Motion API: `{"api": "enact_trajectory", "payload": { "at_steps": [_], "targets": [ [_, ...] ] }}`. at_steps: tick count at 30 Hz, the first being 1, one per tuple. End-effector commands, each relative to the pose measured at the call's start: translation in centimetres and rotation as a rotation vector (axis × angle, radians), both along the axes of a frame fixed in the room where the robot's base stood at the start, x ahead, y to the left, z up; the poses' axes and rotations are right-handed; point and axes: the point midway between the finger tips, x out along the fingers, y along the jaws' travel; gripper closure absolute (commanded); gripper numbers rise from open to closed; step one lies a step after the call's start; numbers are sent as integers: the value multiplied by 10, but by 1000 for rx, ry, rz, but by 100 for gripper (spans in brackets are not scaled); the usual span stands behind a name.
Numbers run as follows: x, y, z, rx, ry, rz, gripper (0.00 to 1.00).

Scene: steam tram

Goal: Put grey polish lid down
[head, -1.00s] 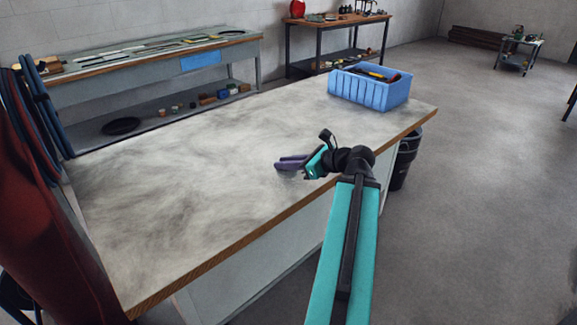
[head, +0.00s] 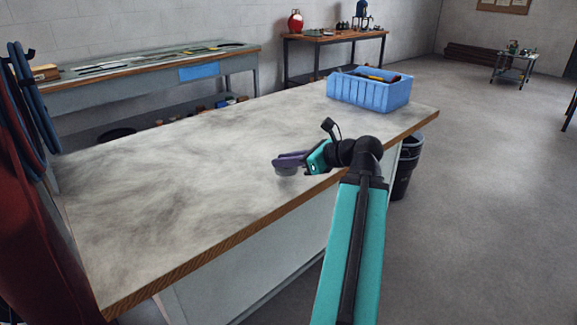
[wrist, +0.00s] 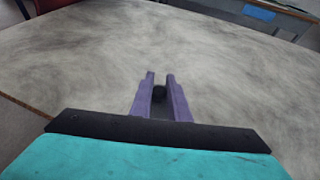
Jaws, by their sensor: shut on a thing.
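The grey polish lid (head: 286,170) shows in the head view as a small grey disc under my fingertips, over the near right part of the grey-topped bench (head: 190,190). My gripper (head: 284,160) has purple fingers and is shut on the lid. In the wrist view, my gripper (wrist: 160,82) has a small dark round part of the lid (wrist: 159,93) between its fingers. The rest of the lid is mostly hidden there. I cannot tell whether the lid touches the bench top.
A blue bin (head: 369,91) with tools stands at the bench's far right end. The bench top around my gripper is clear. A black waste bin (head: 406,165) stands on the floor beside the bench. Dark red and blue shapes (head: 25,200) border the left side.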

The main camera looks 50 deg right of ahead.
Motion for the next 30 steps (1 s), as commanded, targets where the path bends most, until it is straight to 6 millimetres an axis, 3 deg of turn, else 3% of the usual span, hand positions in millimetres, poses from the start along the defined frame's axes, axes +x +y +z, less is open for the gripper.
{"api": "enact_trajectory", "payload": {
  "at_steps": [30],
  "targets": [
    [-52,38,5,2,11,12,100]
  ]
}}
